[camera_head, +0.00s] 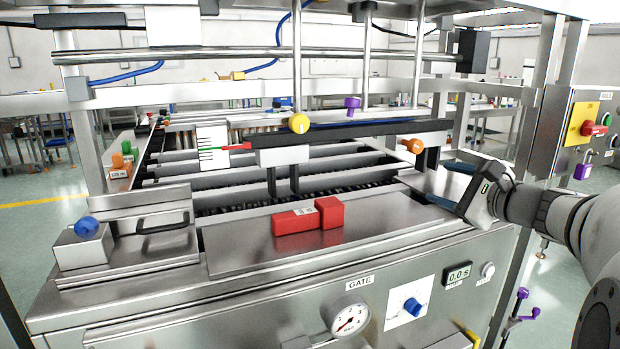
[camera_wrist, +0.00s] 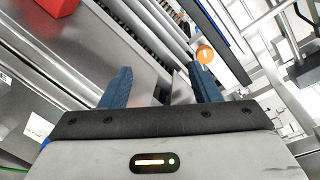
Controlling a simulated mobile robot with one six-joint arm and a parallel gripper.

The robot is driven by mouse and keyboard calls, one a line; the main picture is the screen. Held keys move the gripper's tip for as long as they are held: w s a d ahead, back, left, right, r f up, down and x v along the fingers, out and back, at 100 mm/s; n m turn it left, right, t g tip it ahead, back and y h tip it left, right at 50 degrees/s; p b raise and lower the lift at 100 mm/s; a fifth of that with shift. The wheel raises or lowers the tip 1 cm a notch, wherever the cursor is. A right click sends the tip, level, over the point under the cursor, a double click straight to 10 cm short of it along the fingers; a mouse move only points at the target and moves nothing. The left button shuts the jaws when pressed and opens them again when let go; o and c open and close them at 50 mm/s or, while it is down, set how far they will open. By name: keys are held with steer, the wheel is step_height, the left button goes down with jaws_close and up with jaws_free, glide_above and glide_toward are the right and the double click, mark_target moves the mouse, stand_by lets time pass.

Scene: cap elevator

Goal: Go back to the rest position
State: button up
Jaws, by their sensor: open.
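My gripper (camera_head: 452,181) is at the right of the machine in the head view, above the right end of the metal top. Its two blue fingers stand apart with nothing between them, as the wrist view (camera_wrist: 162,88) also shows. A red block (camera_head: 308,217) with a small white label lies on the flat metal plate (camera_head: 240,250), left of my gripper and apart from it. Part of the red block shows at the top left of the wrist view (camera_wrist: 58,6).
An orange knob (camera_head: 411,146) stands behind my gripper. A horizontal bar with a yellow knob (camera_head: 298,123) spans the machine. A steel post and a control panel with a red button (camera_head: 588,128) are at the right. The front panel has a gauge (camera_head: 350,319) and a blue dial (camera_head: 412,306).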

steer(key=s+a+f+n+g+h+p, duration=0.1)
steer(key=s+a+f+n+g+p, duration=0.3)
steer(key=s+a+n+g+p, duration=0.7)
steer(key=s+f+n+g+h+p, duration=0.1)
steer(key=s+f+n+h+p, duration=0.1)
steer(key=s+n+h+p, duration=0.4)
steer(key=s+n, duration=0.3)
steer(key=s, duration=0.4)
steer(key=shift+s+a+n+h, duration=0.2)
steer(key=shift+s+n+h, duration=0.1)
steer(key=shift+s+n, duration=0.1)
